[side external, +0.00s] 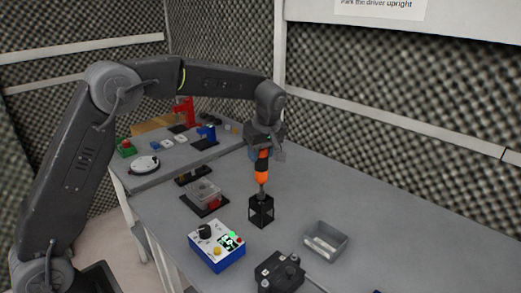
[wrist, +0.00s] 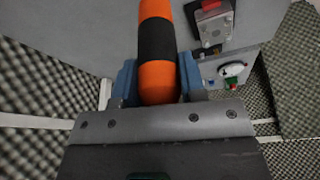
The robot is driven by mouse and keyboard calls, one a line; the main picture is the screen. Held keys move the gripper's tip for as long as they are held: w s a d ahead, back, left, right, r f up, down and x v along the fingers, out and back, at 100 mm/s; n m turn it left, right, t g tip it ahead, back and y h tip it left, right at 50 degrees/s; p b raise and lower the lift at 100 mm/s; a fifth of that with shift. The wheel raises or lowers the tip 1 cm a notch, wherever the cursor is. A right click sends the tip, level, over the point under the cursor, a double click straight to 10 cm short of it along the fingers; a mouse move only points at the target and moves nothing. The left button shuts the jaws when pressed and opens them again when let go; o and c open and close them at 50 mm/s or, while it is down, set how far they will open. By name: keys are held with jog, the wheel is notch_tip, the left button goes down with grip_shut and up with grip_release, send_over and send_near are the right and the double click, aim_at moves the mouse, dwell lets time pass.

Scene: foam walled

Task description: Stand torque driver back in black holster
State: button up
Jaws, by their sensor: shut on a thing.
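The torque driver (side external: 262,168) has an orange and black handle and hangs upright below my gripper (side external: 263,150). In the wrist view the driver's handle (wrist: 157,50) lies between the two blue-grey fingers of my gripper (wrist: 158,82), which are shut on it. The black holster (side external: 261,212) is an open-framed box standing on the grey table. The driver's lower end is at the holster's top in the side view. I cannot tell whether its tip is inside or just above. The holster is not visible in the wrist view.
A blue and white control box (side external: 217,247) stands left of the holster, toward the camera. A black device (side external: 279,272) and an open metal tray (side external: 325,241) are in front and to the right. A clear-lidded box (side external: 204,193) lies to the left. The table behind right is clear.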

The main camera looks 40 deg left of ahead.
aim_at(261, 177)
jog(key=shift+f, duration=4.2)
jog(key=o, duration=1.1)
jog(key=shift+c, duration=0.2)
jog(key=v, duration=1.3)
jog(key=shift+d+r, duration=0.2)
jog(key=shift+r, duration=0.15)
jog(key=shift+s, duration=0.1)
jog(key=s+r+m+t, duration=0.1)
jog(key=s+r+m, duration=0.35)
jog(key=s, duration=0.35)
jog(key=s+f+m+t+h, duration=0.1)
jog(key=s+m, duration=0.4)
jog(key=s, duration=0.6)
jog(key=s+d+f+m+t+h, duration=0.1)
jog(key=s+m, duration=0.4)
jog(key=s, duration=0.6)
jog(key=shift+d+f+t+h, duration=0.2)
jog(key=shift+f+t+h, duration=0.45)
jog(key=shift+t, duration=0.25)
